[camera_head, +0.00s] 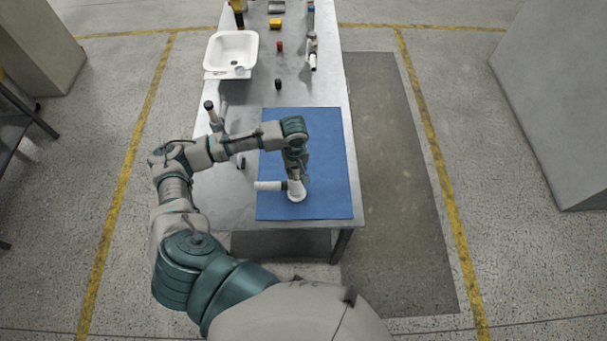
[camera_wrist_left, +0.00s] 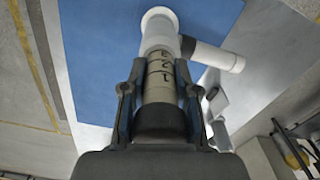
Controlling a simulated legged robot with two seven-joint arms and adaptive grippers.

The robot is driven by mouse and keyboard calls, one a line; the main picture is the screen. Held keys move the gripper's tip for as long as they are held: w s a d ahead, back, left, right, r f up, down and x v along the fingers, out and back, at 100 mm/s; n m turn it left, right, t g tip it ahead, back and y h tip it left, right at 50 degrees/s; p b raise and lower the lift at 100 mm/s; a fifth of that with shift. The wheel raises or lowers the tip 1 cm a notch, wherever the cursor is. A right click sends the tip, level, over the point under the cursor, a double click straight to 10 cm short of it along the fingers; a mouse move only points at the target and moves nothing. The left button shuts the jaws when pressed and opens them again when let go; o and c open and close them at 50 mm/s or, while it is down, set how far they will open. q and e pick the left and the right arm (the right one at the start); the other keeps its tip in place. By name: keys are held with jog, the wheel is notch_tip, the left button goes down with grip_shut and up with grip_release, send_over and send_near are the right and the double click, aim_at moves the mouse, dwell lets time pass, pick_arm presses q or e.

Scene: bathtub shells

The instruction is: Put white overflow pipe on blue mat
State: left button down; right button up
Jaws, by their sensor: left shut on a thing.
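The white overflow pipe (camera_head: 268,186) is at the front half of the blue mat (camera_head: 325,140). It has a side branch pointing left and a flared white end low over the mat; I cannot tell whether that end touches it. My left gripper (camera_head: 294,172) is above the pipe and shut on it. In the left wrist view the pipe (camera_wrist_left: 208,54) runs away between the two fingers (camera_wrist_left: 160,95), with a beige section near the palm and a black ring at the branch. The blue mat (camera_wrist_left: 95,45) lies behind it. My right gripper is not in view.
A white basin (camera_head: 232,52) stands at the table's back left. Another pipe fitting (camera_head: 312,52) lies at the back right. A small black part (camera_head: 278,84), a red part (camera_head: 280,46) and a yellow part (camera_head: 275,23) sit on the table (camera_head: 255,90). The mat's right side is clear.

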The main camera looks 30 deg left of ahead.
pick_arm(q)
jog(key=d+f, duration=0.2)
jog(key=f, duration=0.1)
jog(key=shift+w+d+f, duration=0.3)
jog(key=shift+w+d, duration=0.05)
jog(key=shift+d, duration=0.05)
jog(key=c, duration=0.9)
grip_release()
jog(key=shift+a, duration=0.1)
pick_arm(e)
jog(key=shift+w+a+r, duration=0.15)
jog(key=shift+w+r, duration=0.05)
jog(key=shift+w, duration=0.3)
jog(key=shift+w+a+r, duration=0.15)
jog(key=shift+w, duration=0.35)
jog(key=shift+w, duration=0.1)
pick_arm(q)
notch_tip(320, 180, up, 12)
jog(key=shift+r, duration=0.1)
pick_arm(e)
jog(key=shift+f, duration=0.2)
